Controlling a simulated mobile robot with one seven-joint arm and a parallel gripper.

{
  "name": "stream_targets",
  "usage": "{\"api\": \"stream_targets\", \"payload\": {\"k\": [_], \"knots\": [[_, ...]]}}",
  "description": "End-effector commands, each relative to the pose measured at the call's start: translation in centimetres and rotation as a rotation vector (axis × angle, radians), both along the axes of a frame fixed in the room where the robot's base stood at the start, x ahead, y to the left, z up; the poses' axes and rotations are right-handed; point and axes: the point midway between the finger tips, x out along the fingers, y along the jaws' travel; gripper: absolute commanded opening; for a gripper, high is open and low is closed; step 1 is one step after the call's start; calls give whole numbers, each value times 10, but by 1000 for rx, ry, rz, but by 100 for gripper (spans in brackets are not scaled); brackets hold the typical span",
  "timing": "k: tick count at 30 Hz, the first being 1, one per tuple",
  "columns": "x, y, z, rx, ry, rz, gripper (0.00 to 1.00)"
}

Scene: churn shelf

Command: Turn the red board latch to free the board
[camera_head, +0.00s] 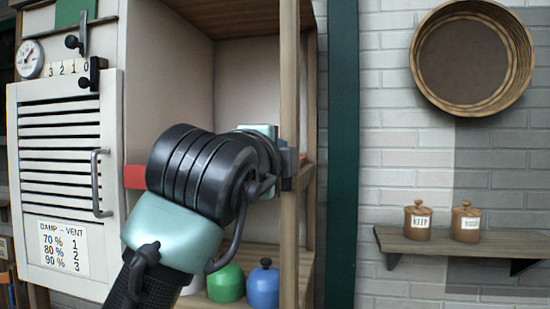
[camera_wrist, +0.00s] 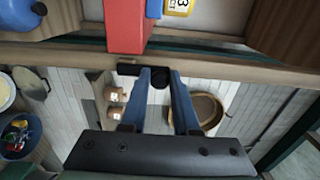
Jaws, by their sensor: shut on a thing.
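The red board (camera_wrist: 126,25) shows at the top of the wrist view, behind the shelf's wooden post. A red edge (camera_head: 135,177) also shows in the head view, left of my arm. The board latch is a small black bar (camera_wrist: 129,69) with a round knob (camera_wrist: 158,84) on the post, beside the red board's end. My gripper (camera_wrist: 160,78) has its two blue-grey fingers on either side of the knob, shut on it. In the head view my gripper (camera_head: 290,165) is at the post, and my wrist hides most of the contact and the latch.
The wooden post (camera_head: 290,80) fronts the open shelf. Green (camera_head: 226,284) and blue (camera_head: 263,285) jars stand on the lower shelf. A louvred door (camera_head: 62,140) with a grey handle is at left. Two labelled jars stand on a wall shelf (camera_head: 470,243) at right, under a round sieve (camera_head: 472,58).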

Motion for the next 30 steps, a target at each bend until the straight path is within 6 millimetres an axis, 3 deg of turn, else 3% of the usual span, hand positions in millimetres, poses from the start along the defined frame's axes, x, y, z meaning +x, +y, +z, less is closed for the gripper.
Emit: {"api": "stream_targets", "payload": {"k": [14,15,20,30], "knots": [[0,-1,0,16,-6,0,0],[0,-1,0,15,-6,0,31],[0,-1,0,15,-6,-1,58],[-3,0,0,14,-7,0,58]]}}
